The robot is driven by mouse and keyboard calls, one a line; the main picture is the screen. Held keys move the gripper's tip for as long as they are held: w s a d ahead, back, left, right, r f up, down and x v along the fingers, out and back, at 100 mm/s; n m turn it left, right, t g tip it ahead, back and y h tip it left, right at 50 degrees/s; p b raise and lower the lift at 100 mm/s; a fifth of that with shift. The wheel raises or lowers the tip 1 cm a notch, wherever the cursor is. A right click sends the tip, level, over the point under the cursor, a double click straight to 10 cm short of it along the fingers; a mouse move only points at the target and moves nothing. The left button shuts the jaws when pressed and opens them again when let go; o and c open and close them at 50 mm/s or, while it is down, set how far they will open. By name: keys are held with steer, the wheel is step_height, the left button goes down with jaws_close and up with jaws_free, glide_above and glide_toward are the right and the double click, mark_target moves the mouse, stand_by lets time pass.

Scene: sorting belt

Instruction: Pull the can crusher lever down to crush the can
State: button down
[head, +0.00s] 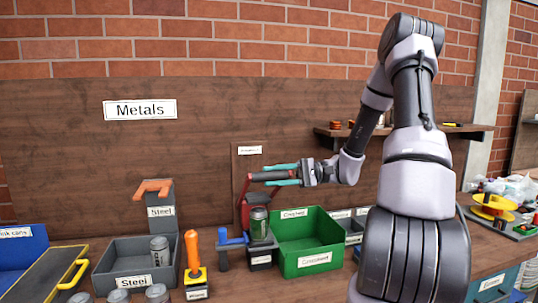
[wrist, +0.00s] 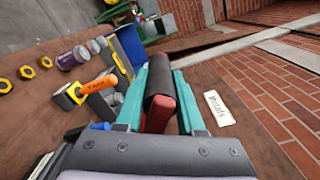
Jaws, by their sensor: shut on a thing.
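The can crusher (head: 244,210) has a red frame and lever and is mounted on a wooden board behind the bench. Its lever handle (head: 258,177) has a dark grip and is raised above the can, pointing to the right. The green can (head: 259,224) stands upright at full height in the crusher. My gripper (head: 272,176) comes from the right, with one teal finger above the handle and one below, shut on it. In the wrist view the dark grip (wrist: 162,82) and part of the red lever lie between the two fingers (wrist: 160,95); the can is hidden there.
A green bin (head: 307,262) stands just right of the crusher. A grey steel bin (head: 132,278) with cans, an orange-handled tool (head: 194,252) and a blue-handled tool (head: 232,243) are to the left. A wall shelf (head: 405,133) is behind my arm.

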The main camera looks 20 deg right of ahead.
steer(key=s+f, duration=0.3)
steer(key=f, duration=0.2)
steer(key=shift+f+n, duration=0.15)
steer(key=shift+n, duration=0.15)
steer(key=shift+s, duration=0.1)
steer(key=c, duration=0.5)
jaws_free()
steer(key=shift+d, duration=0.1)
steer(key=d, duration=1)
steer(key=shift+d, duration=0.4)
